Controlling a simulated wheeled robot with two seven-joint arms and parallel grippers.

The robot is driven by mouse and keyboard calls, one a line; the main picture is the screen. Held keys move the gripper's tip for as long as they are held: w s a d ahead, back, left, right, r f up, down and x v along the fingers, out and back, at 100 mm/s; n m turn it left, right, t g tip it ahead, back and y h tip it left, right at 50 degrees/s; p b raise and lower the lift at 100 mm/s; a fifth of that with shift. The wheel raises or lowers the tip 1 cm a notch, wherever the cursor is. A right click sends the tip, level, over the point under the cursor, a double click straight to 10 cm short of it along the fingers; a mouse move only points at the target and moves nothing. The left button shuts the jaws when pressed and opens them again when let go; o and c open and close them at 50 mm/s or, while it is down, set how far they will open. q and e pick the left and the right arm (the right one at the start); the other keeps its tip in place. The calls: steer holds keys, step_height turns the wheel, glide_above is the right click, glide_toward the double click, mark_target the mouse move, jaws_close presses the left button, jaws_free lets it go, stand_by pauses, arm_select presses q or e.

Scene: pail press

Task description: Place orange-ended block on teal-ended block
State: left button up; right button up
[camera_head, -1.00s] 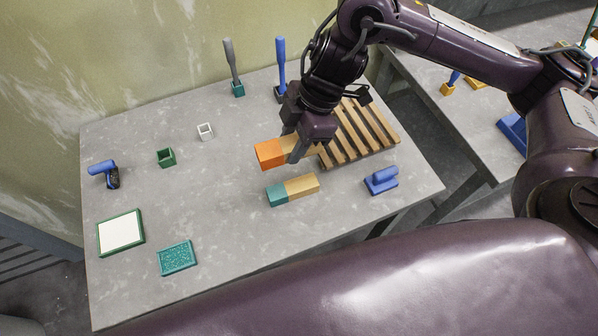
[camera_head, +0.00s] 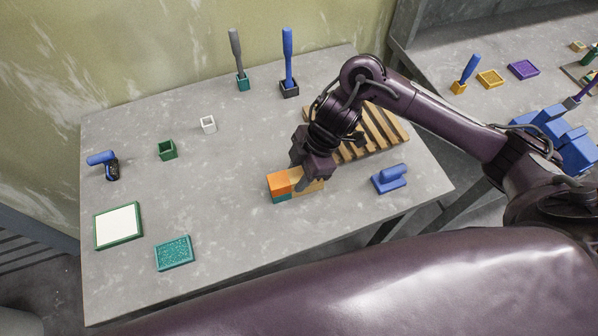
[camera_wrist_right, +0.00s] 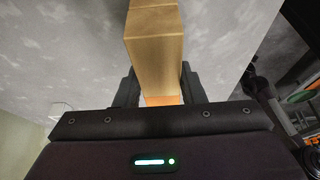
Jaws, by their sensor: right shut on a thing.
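The orange-ended block (camera_head: 279,183) lies directly over the teal-ended block (camera_head: 282,198), lined up with it. They look stacked, though a small gap between them cannot be ruled out. My right gripper (camera_head: 305,180) is shut on the orange-ended block around its wooden part. In the right wrist view the wooden block (camera_wrist_right: 155,60) sits between the two fingers (camera_wrist_right: 158,88), with a bit of orange showing near the palm. Most of the teal-ended block is hidden under the upper block. My left gripper is not in view.
A slatted wooden rack (camera_head: 372,132) stands just behind my right gripper. A teal pad (camera_head: 174,253) and a white-topped green pad (camera_head: 118,226) lie at front left. The table (camera_head: 235,225) is clear left of the blocks.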

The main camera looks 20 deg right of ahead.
steer(key=shift+f, duration=0.1)
steer(key=o, duration=1)
steer(key=shift+d+r, duration=0.1)
steer(key=shift+r, duration=0.3)
steer(key=p+v, duration=0.1)
steer(key=v, duration=1)
steer(key=shift+d+r, duration=0.15)
steer(key=shift+r, duration=0.1)
steer(key=shift+s+f, duration=0.1)
